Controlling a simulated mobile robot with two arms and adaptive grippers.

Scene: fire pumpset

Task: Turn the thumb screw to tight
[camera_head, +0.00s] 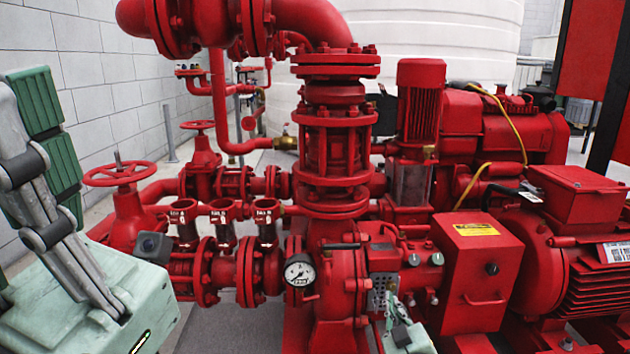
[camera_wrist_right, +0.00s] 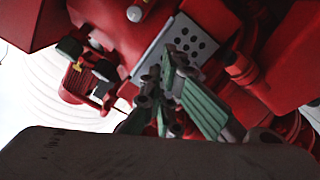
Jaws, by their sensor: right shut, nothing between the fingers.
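I cannot clearly pick out the thumb screw; it may be hidden behind my right gripper or too small to tell. My right gripper (camera_head: 393,303) is at the front of the red pump set, just below and right of a small box with a perforated grey plate (camera_head: 379,290). In the right wrist view its green fingers (camera_wrist_right: 165,72) are together and empty, in front of the perforated plate (camera_wrist_right: 180,46). I cannot tell whether the tips touch it. My left gripper (camera_head: 45,150) is large and close at the left edge, away from the pump; its jaw state is unclear.
A pressure gauge (camera_head: 299,271) sits left of the perforated plate. A red control box (camera_head: 476,270) with a yellow label stands close to its right. A red handwheel (camera_head: 121,173) and pipes fill the left side. A white tank (camera_head: 440,35) stands behind.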

